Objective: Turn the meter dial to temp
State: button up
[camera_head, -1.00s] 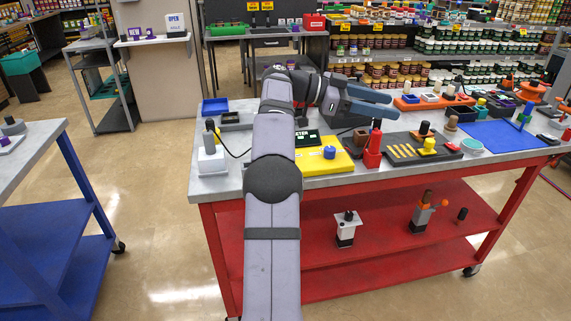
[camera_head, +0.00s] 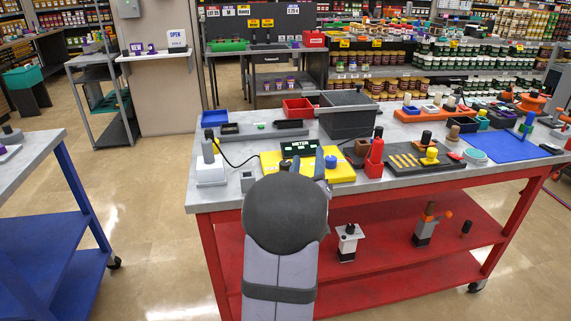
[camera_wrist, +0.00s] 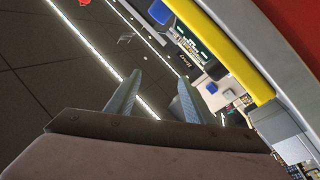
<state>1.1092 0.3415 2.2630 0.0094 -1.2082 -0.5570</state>
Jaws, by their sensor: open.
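The yellow meter (camera_head: 273,164) lies on the workbench, with a black display (camera_head: 299,148) lettered METER. Its blue dial (camera_head: 331,162) sits on the right part of the body. My arm covers the meter's front. My gripper (camera_head: 322,165) is over the meter, close to the dial; whether it touches the dial is hidden. In the wrist view my gripper (camera_wrist: 159,77) is open, with nothing between its two fingers. The meter's yellow edge (camera_wrist: 235,55) crosses the upper right there, and the blue dial (camera_wrist: 160,12) is at the top, beyond the fingertips. The dial's setting cannot be read.
A white stand with a grey probe (camera_head: 209,165) is left of the meter, with a black cable. A red bottle (camera_head: 374,158) and a dark tool tray (camera_head: 420,163) stand close on the right. A dark grey bin (camera_head: 347,115) is behind.

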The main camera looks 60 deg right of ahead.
aim_at(286, 167)
jog(key=w+a+f+y, duration=0.1)
jog(key=w+a+f+m+t+y, duration=0.1)
jog(key=w+f, duration=0.1)
jog(key=w+a+f+t+y, duration=0.1)
jog(key=shift+w+a+f+y, duration=0.15)
jog(key=shift+a+f+y, duration=0.05)
jog(key=shift+f+y, duration=0.15)
jog(key=m, duration=0.3)
jog(key=shift+f, duration=0.2)
jog(key=shift+d, duration=0.1)
jog(key=shift+p+x, duration=0.7)
jog(key=shift+x, duration=2.9)
jog(key=shift+r, duration=0.1)
jog(key=shift+w, duration=0.1)
jog(key=c, duration=1)
